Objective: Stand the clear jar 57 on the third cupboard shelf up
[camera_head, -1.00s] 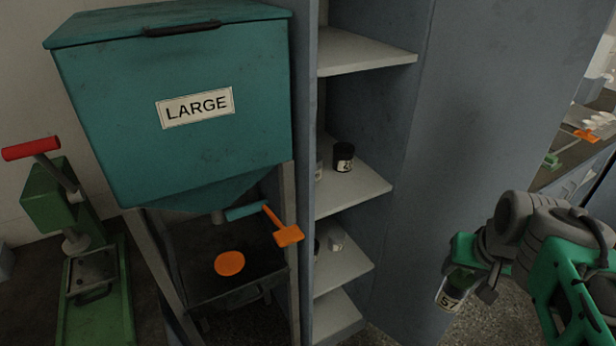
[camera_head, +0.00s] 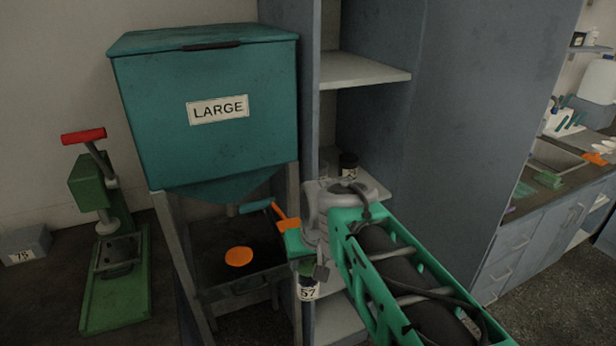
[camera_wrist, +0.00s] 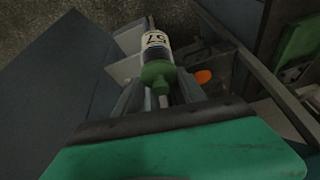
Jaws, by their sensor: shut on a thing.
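The jar 57 (camera_head: 308,291) has a white label with a black "57" and a green top. My gripper (camera_head: 307,268) is shut on it near the green top, and the jar hangs close to upright, label end down. In the wrist view the jar (camera_wrist: 157,42) points away from my gripper (camera_wrist: 158,92). The open cupboard (camera_head: 413,110) stands behind my arm. Its upper shelf (camera_head: 362,72) is bare where seen. The shelf below it (camera_head: 378,188) holds a dark-lidded jar (camera_head: 348,163). My arm hides much of the lower shelves (camera_head: 338,322).
The teal hopper marked LARGE (camera_head: 215,115) stands left of the cupboard, with an orange-handled lever (camera_head: 286,219) close to my gripper. A green press (camera_head: 115,270) and a grey box marked 78 (camera_head: 25,245) are farther left. A sink counter (camera_head: 530,225) is at right.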

